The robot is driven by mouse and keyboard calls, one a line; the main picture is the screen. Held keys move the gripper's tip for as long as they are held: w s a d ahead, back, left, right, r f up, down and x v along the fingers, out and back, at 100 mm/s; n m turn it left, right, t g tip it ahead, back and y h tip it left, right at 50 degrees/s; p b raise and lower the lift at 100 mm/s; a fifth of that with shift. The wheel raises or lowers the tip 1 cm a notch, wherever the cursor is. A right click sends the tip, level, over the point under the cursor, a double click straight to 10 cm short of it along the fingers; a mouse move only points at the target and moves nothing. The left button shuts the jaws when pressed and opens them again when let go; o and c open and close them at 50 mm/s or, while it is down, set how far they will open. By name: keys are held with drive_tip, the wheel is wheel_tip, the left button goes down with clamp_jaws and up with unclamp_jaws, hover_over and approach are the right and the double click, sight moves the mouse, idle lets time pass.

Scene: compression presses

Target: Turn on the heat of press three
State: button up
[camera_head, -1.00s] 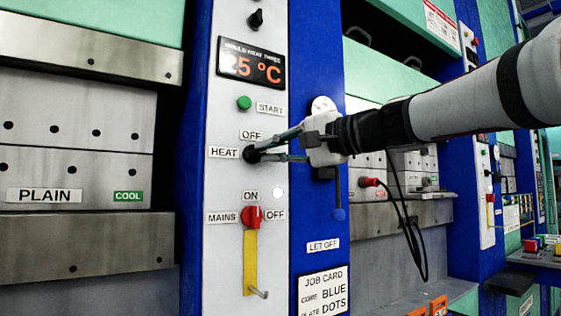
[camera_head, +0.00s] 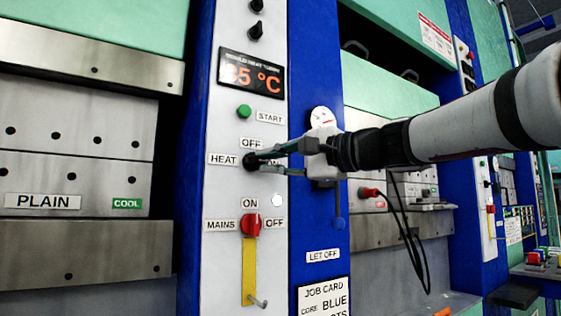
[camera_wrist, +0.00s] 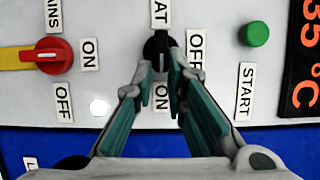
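The heat knob (camera_head: 250,161) is black and sits on the white control panel between the HEAT and OFF labels. My gripper (camera_head: 268,160) reaches it from the right; its fingers converge on the knob. In the wrist view the knob (camera_wrist: 155,48) shows between the two fingertips of my gripper (camera_wrist: 160,65), which appear shut on it. Its handle lies roughly along the line from the HEAT label to the ON label (camera_wrist: 162,95), partly hidden by the fingers. The temperature display (camera_head: 251,74) above reads about 35 °C.
The green START button (camera_head: 244,111) is just above the knob. The red MAINS switch (camera_head: 251,225) with a yellow strip is below. A round gauge (camera_head: 322,117) is behind my gripper. Black cables (camera_head: 405,225) hang from a red plug at right.

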drive_tip(key=shift+o, duration=1.1)
drive_tip(key=v, duration=1.2)
drive_tip(key=shift+f, duration=0.1)
